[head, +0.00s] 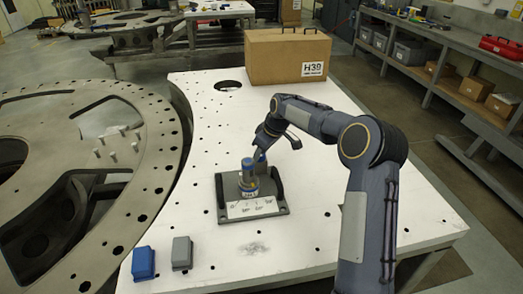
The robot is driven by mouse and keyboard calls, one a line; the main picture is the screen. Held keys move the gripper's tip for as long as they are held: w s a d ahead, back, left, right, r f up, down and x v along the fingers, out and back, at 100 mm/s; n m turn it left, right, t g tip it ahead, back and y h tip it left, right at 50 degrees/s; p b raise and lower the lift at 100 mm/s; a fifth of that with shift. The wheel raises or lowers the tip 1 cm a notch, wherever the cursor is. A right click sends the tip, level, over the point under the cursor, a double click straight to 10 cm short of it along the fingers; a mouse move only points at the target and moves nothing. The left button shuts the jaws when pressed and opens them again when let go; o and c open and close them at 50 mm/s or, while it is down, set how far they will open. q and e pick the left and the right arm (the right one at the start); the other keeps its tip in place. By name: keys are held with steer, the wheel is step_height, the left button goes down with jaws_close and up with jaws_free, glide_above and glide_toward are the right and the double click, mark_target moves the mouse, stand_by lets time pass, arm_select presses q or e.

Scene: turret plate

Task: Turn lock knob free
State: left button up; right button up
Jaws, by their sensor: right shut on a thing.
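The lock knob (248,177) is a small upright cylinder with a blue top. It stands on a dark square base plate with a white marked label (252,207) along its front edge. The base plate lies on the white table and has dark raised sides. My right gripper (259,158) comes in from the right and is shut at the knob's upper right side. The arm hides part of the contact, and the fingers are small in the picture. My left gripper is not in view.
A brown box marked H39 (288,56) stands at the back of the white table (315,215). A blue block (144,263) and a grey block (182,253) lie at the front left. A large perforated ring (95,262) lies left of the table. Shelving (440,40) runs along the right.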

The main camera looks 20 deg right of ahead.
stand_by(0.5)
steer(key=o, duration=1)
steer(key=shift+r, duration=0.1)
steer(key=b+v, duration=0.1)
steer(key=v, duration=0.6)
steer(key=shift+r+b, duration=0.25)
steer(key=shift+b, duration=0.05)
steer(key=shift+s+d, duration=0.1)
steer(key=shift+d, duration=0.05)
